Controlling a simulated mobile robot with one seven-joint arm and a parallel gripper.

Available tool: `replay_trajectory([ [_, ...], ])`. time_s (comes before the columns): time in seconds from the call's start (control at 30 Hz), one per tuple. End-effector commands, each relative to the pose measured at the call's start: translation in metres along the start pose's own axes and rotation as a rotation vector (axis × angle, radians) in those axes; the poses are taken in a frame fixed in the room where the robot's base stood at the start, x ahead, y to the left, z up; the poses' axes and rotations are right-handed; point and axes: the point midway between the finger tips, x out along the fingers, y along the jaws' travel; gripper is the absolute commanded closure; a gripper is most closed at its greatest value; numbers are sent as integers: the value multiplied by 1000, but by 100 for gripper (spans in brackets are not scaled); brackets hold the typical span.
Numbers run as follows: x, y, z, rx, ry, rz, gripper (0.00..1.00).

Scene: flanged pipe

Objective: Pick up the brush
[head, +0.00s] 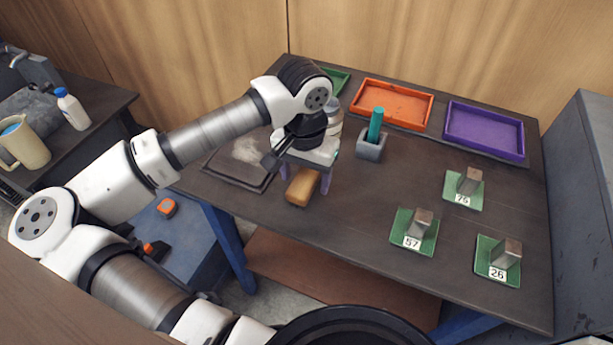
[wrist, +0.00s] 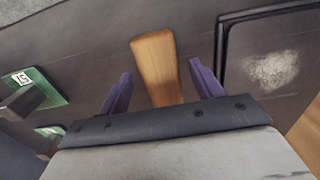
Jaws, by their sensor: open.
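The brush shows as a wooden block or handle (head: 301,187) on the dark table, near its front left edge. Its bristles are not visible. My gripper (head: 306,180) is right above it, pointing down, with its purple fingers apart. In the wrist view the wooden brush (wrist: 155,62) lies between the two open fingers of my gripper (wrist: 160,88), with a gap on each side. Its near end is hidden by the gripper body. I cannot tell whether the fingers reach down beside it.
A dark tray with a pale powdery patch (head: 238,172) lies left of the brush. A grey holder (head: 371,148) with a teal object stands behind right. Orange (head: 393,103) and purple (head: 484,131) trays are at the back. Several numbered green plates with metal blocks (head: 415,230) stand right.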

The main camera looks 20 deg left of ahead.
Motion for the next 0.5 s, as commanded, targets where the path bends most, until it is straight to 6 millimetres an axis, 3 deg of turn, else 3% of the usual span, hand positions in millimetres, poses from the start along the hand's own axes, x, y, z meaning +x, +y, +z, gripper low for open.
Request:
replay_trajectory([
  [0.13, 16, 0, 0, -2, 0, 2, 35],
  [0.4, 20, -1, 0, -2, 1, -1, 35],
  [0.5, 20, -1, 0, -2, 1, -1, 48],
])
